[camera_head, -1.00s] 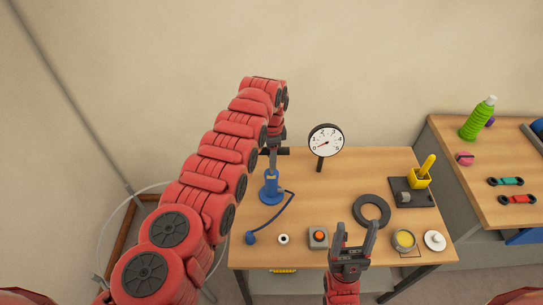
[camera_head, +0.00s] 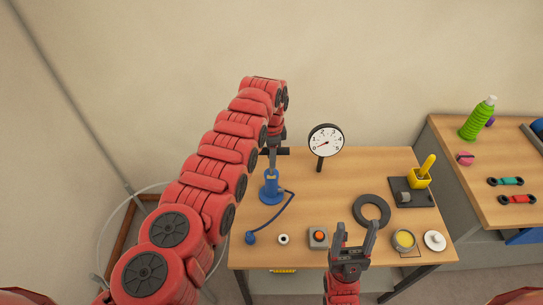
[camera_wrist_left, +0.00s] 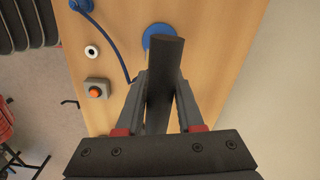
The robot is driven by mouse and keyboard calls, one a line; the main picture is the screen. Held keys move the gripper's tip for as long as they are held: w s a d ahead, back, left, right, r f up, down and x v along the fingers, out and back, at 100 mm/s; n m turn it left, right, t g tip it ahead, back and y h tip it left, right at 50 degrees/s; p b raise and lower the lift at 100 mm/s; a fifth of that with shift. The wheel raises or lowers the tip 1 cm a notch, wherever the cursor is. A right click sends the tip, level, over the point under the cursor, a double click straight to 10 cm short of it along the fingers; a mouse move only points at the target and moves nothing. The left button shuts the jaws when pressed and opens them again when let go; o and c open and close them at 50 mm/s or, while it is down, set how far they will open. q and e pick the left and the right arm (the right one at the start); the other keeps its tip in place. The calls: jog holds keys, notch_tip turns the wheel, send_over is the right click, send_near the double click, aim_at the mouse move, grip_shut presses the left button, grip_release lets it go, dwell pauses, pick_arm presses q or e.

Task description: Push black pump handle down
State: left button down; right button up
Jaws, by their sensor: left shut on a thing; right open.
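The blue pump (camera_head: 271,189) stands upright at the left of the wooden table, its blue round base also showing in the left wrist view (camera_wrist_left: 157,36). Its black handle (camera_head: 283,151) is at the top of the pump; it also shows in the left wrist view (camera_wrist_left: 165,60). My left gripper (camera_head: 272,147) comes from above and is shut on the handle; the arm hides part of it. In the left wrist view my left gripper (camera_wrist_left: 163,105) has its fingers on both sides of the handle. My right gripper (camera_head: 354,240) is open and empty over the table's front edge.
A blue hose runs from the pump to a blue end piece (camera_head: 250,238). A dial gauge (camera_head: 326,141) stands behind.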

aim_at(271, 173)
dwell(0.6)
pick_arm(q)
notch_tip(271, 173, down, 5)
jog(key=b, duration=0.5)
jog(key=shift+r, duration=0.35)
jog(key=c, duration=0.7)
grip_release()
jog(key=shift+o, duration=0.2)
jog(key=shift+r, duration=0.1)
